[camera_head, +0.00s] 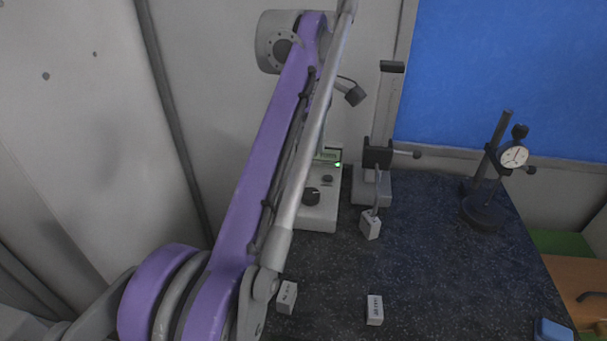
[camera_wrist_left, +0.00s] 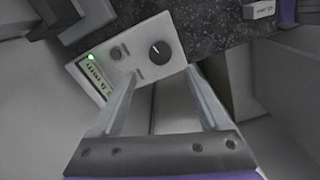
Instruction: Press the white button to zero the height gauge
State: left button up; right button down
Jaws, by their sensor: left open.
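The pale control box (camera_head: 317,215) with a lit green display (camera_head: 327,155) and dark knob (camera_head: 311,197) stands at the table's back left, partly hidden behind my purple left arm. The gripper is hidden in the head view. My right gripper is not in view.
Beside the box is a grey-based stand (camera_head: 371,190) with a black clamp. A dial indicator stand (camera_head: 483,213) is further right. Small white blocks (camera_head: 370,224), (camera_head: 375,310), (camera_head: 287,296) sit on the dark speckled table (camera_head: 440,270). The table's middle right is clear.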

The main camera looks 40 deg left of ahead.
pick_arm(q)
grip_shut()
dwell(1.5)
